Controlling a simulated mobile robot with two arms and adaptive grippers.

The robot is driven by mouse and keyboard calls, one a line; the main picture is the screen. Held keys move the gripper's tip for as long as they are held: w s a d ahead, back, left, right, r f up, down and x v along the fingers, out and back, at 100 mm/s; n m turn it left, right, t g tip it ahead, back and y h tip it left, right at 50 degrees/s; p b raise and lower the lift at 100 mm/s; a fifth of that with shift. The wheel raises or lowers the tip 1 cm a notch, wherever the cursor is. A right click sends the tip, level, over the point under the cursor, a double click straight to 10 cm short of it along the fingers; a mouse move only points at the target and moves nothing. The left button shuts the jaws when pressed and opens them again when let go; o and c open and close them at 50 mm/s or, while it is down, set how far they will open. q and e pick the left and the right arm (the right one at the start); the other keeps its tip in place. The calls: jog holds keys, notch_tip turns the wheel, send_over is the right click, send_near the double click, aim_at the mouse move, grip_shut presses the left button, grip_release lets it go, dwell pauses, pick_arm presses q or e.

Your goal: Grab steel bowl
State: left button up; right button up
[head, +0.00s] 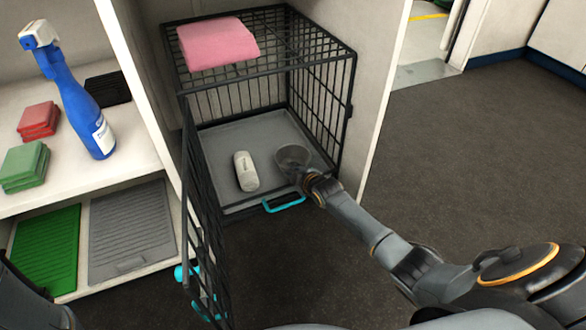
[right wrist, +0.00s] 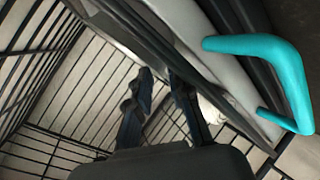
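The bowl cannot be made out there, so contact is unclear. My left gripper is not in view.
The crate door (head: 203,220) stands open at left. A cyan handle (head: 284,204) is at the tray's front, also in the wrist view (right wrist: 270,50). A pink towel (head: 217,43) lies on the crate's top. Floor at right is clear.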

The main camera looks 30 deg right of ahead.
jog(key=shift+w, duration=0.1)
grip_shut()
jog(key=shift+r, duration=0.1)
dwell(0.3)
